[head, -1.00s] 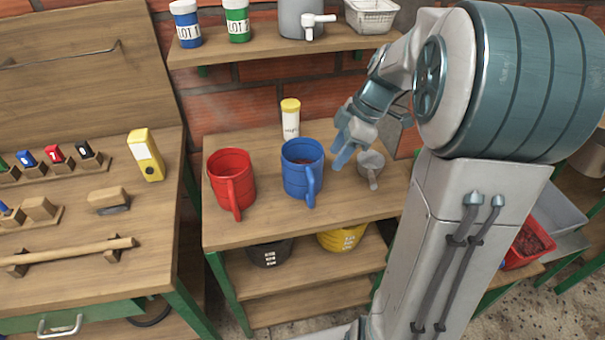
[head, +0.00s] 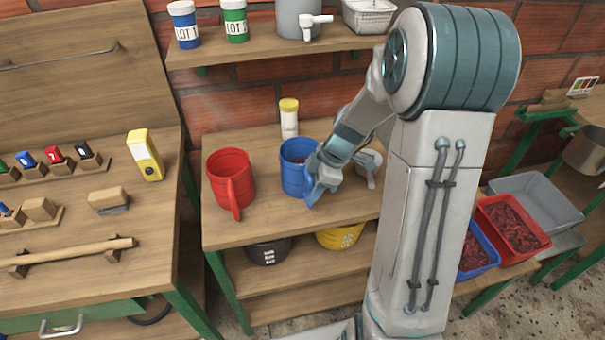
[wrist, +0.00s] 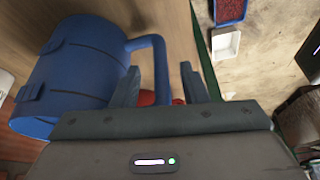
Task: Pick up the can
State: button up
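A blue can with a side handle (head: 294,178) stands upright on the wooden bench, with dark contents partly visible inside. A similar red can (head: 230,178) stands to its left. My gripper (head: 322,188) is low at the right front of the blue can, at its handle, which it partly hides in the head view. In the wrist view my gripper (wrist: 162,88) is open, its two fingers apart. The handle of the blue can (wrist: 75,78) reaches between or just beyond them; whether they touch is unclear. A patch of red shows behind the fingers.
A yellow-capped white tube (head: 289,118) stands behind the blue can. A small grey jug (head: 369,163) is right beside my gripper. Black (head: 268,251) and yellow (head: 340,237) buckets sit on the shelf below. The bench front before the red can is clear.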

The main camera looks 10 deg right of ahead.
jog(key=shift+a+f, duration=0.15)
jog(key=shift+f, duration=0.1)
grip_shut()
jog(key=shift+r, duration=0.1)
